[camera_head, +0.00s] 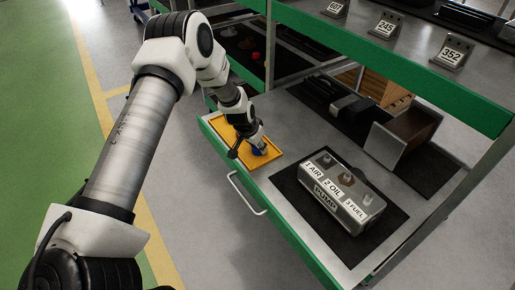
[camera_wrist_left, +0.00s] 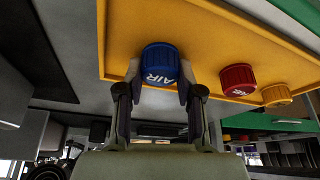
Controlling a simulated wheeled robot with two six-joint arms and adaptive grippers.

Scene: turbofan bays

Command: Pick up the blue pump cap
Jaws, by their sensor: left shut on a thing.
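The blue pump cap (camera_wrist_left: 160,64), marked AIR, is between the two fingers of my left gripper (camera_wrist_left: 160,88) in the left wrist view. The fingers touch it on both sides, and the gripper is shut on it. In the head view the cap shows as a small blue patch (camera_head: 257,151) under my left gripper (camera_head: 258,146), at the yellow tray (camera_head: 275,157). I cannot tell whether the cap is touching the tray. My right gripper is in neither view.
A red cap (camera_wrist_left: 237,79) and a yellow cap (camera_wrist_left: 276,95) are beside the blue cap on the tray. The grey pump (camera_head: 340,195), labelled AIR, OIL and FUEL, stands on a black mat (camera_head: 388,238). An open brown-sided box (camera_head: 405,138) stands behind it. Green-edged shelving (camera_head: 400,62) overhangs the drawer.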

